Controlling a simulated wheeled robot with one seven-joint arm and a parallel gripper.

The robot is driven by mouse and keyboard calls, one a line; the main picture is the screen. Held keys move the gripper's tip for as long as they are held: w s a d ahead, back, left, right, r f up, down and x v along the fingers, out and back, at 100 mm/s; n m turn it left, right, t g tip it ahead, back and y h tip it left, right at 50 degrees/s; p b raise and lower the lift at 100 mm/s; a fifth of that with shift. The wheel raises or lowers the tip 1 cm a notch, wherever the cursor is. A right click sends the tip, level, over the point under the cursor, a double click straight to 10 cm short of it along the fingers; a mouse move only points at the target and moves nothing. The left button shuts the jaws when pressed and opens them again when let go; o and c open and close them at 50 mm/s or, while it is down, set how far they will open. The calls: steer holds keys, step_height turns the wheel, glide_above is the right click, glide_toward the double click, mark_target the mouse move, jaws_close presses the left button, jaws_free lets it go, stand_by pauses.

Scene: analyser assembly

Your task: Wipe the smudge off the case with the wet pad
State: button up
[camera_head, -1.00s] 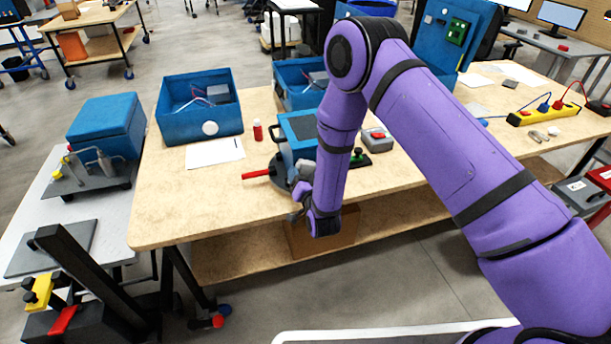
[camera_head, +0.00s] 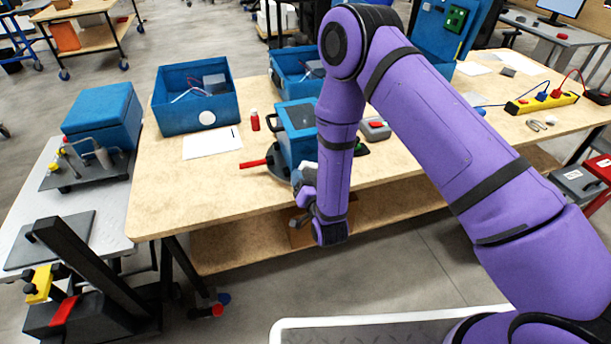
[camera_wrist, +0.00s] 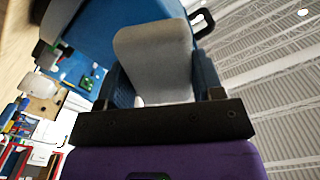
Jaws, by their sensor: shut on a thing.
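The blue case (camera_head: 297,148) stands on a dark round base on the wooden bench, with a red handle (camera_head: 255,163) sticking out to the left. My gripper (camera_wrist: 160,95) is shut on a pale grey pad (camera_wrist: 153,55), which stands up between the fingers in the wrist view. In the head view, my gripper (camera_head: 304,186) is at the front side of the case, low and close to the bench edge. Blue case surface (camera_wrist: 95,25) shows right behind the pad; I cannot tell whether they touch. No smudge can be made out; the pad and arm hide part of the case.
An open blue box (camera_head: 196,103), a white sheet (camera_head: 211,142) and a small red bottle (camera_head: 255,120) lie left of the case. A grey box with a red button (camera_head: 375,129) is to its right. The bench's front left (camera_head: 190,205) is clear.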

mark_target(299, 155)
steer(key=v, duration=0.3)
stand_by(0.5)
steer(key=shift+w, duration=0.1)
stand_by(0.3)
steer(key=shift+r+x, duration=0.25)
steer(key=shift+x, duration=0.85)
steer(key=shift+r+x, duration=0.25)
steer(key=shift+x, duration=0.9)
steer(key=shift+r+x, duration=0.25)
steer(key=shift+x, duration=0.85)
steer(key=shift+x, duration=1.05)
steer(key=shift+d+f, duration=0.1)
